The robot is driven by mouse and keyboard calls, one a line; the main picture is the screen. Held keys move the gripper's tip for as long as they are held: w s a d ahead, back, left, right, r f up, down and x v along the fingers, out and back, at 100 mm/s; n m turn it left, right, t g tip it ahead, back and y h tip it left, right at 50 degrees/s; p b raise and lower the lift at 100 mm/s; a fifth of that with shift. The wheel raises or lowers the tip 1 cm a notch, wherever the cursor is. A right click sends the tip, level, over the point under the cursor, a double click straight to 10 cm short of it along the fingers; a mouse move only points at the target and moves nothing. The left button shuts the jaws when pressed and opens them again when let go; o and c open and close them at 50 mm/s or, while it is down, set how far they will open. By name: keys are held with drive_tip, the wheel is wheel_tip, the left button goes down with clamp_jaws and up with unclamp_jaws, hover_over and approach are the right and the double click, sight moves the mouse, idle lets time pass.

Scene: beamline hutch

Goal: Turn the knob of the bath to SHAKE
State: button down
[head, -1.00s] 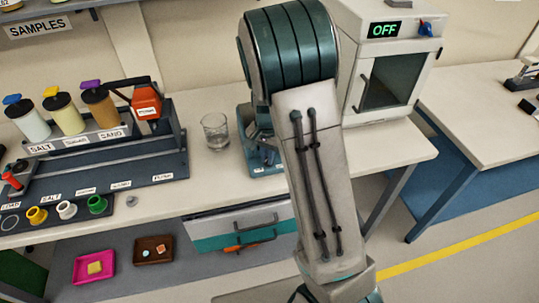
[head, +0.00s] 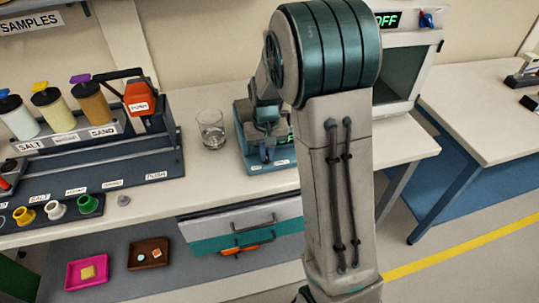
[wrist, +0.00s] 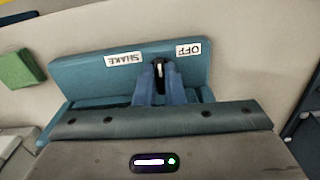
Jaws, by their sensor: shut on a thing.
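The bath (head: 242,121) is a blue-teal box on the bench, right of a glass beaker, partly hidden by my arm. In the wrist view its front panel (wrist: 85,75) carries an upside-down SHAKE label (wrist: 124,58) on the left and an OFF label (wrist: 188,50) on the right. The small dark knob (wrist: 159,67) with a white mark sits between the labels. My gripper (wrist: 160,82) is shut on the knob, one blue finger on each side. In the head view my gripper (head: 267,150) is at the bath's front. A green display is mostly hidden.
The glass beaker (head: 211,130) stands close left of the bath. A dispenser rack (head: 100,160) with jars is further left. A white oven (head: 408,50) reading OFF stands behind my arm. Drawers (head: 240,228) are below the bench edge. A green block (wrist: 20,68) shows in the wrist view.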

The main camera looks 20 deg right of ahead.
drive_tip(key=n, duration=0.2)
drive_tip(key=n+b, duration=0.1)
drive_tip(key=n, duration=0.1)
drive_tip(key=shift+d+n, duration=0.2)
drive_tip(key=shift+n, duration=0.1)
drive_tip(key=shift+d+n+b, duration=0.1)
drive_tip(key=shift+n+b, duration=0.3)
drive_tip(key=shift+n, duration=1.5)
drive_tip(key=c, duration=1.5)
unclamp_jaws()
drive_tip(key=shift+w+r, duration=0.15)
drive_tip(key=shift+r, duration=0.35)
wheel_tip(320, 180, up, 13)
drive_tip(key=shift+f, duration=0.1)
